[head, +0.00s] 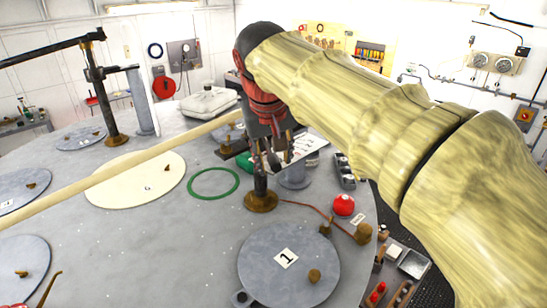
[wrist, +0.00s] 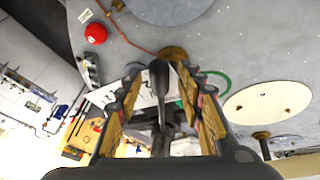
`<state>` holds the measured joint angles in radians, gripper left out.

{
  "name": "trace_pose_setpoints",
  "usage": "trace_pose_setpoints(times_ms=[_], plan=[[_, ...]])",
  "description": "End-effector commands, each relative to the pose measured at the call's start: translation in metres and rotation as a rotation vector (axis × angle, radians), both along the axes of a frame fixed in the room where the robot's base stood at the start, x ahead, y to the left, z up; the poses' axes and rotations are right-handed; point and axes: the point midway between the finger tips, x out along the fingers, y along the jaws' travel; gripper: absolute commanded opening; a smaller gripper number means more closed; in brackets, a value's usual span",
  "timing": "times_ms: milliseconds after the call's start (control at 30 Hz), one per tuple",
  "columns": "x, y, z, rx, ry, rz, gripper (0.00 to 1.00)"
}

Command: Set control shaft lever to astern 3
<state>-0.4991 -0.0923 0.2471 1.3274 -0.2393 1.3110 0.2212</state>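A dark upright shaft (head: 260,184) rises from a round brown base (head: 261,202) on the grey deck. In the wrist view a dark lever-like bar with a rounded end (wrist: 159,80) lies between my fingers; I cannot tell whether they touch it. My gripper (head: 272,160) points down at the shaft's top, and in the wrist view (wrist: 160,105) its two fingers stand apart, one either side of the bar. A white marked plate (head: 310,143) is just behind and right of the gripper. Its marks are too small to read, so the lever's setting cannot be told.
A long tan pole (head: 120,165) crosses the view at left. A green ring (head: 214,183), a cream disc (head: 138,180) and a grey lid marked 1 (head: 287,272) lie on the deck. A red knob (head: 344,205) stands right of the shaft. A small tool shelf (head: 392,262) is beyond the edge.

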Motion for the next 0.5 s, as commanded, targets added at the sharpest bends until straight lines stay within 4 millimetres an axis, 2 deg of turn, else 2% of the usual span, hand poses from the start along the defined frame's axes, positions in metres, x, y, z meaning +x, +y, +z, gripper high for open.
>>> trace_pose_setpoints(times_ms=[167,267,500], plan=[[-0.001,0.0,0.004,0.0,-0.001,0.0,0.38],[-0.005,0.001,0.014,0.001,-0.002,0.0,0.38],[-0.024,0.003,0.057,0.002,-0.004,0.001,0.38]])
